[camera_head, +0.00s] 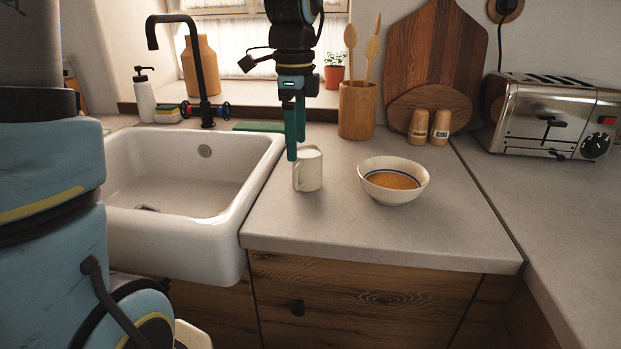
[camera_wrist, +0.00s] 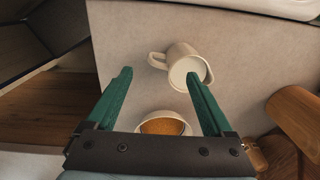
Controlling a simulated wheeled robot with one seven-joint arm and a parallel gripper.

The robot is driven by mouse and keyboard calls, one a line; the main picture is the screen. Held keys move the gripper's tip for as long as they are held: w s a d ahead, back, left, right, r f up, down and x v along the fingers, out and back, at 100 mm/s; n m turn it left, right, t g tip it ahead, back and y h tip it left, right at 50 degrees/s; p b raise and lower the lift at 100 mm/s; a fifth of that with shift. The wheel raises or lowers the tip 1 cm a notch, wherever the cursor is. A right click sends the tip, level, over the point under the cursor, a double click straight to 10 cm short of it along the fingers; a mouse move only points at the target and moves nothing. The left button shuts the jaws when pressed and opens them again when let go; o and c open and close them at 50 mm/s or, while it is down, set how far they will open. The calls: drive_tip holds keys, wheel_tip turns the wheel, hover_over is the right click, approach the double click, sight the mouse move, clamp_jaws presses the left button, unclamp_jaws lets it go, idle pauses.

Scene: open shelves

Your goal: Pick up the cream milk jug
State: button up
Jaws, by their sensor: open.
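The cream milk jug (camera_head: 308,171) stands upright on the counter, right of the sink. It is filled with something white or has a pale inside. In the wrist view the jug (camera_wrist: 183,62) shows its handle toward the upper left. My gripper (camera_head: 296,140) is above and at the jug in the head view, fingers pointing down, and one green finger overlaps the jug's left side. In the wrist view my gripper (camera_wrist: 158,80) is open, with the jug near the right fingertip and nothing held. Whether a finger touches the jug I cannot tell.
A cream bowl (camera_head: 366,172) with orange contents stands right of the jug. The white sink (camera_head: 262,160) lies to the left. A wooden utensil pot (camera_head: 358,112), two shakers (camera_head: 419,127) and a toaster (camera_head: 550,115) stand behind and to the right. The counter's front is clear.

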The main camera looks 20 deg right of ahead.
sight(297, 169)
wheel_tip(297, 169, down, 10)
drive_tip(key=shift+w+r+p, duration=0.1)
drive_tip(key=shift+r+p, duration=0.15)
drive_tip(key=shift+p, duration=0.05)
clamp_jaws()
idle(0.8)
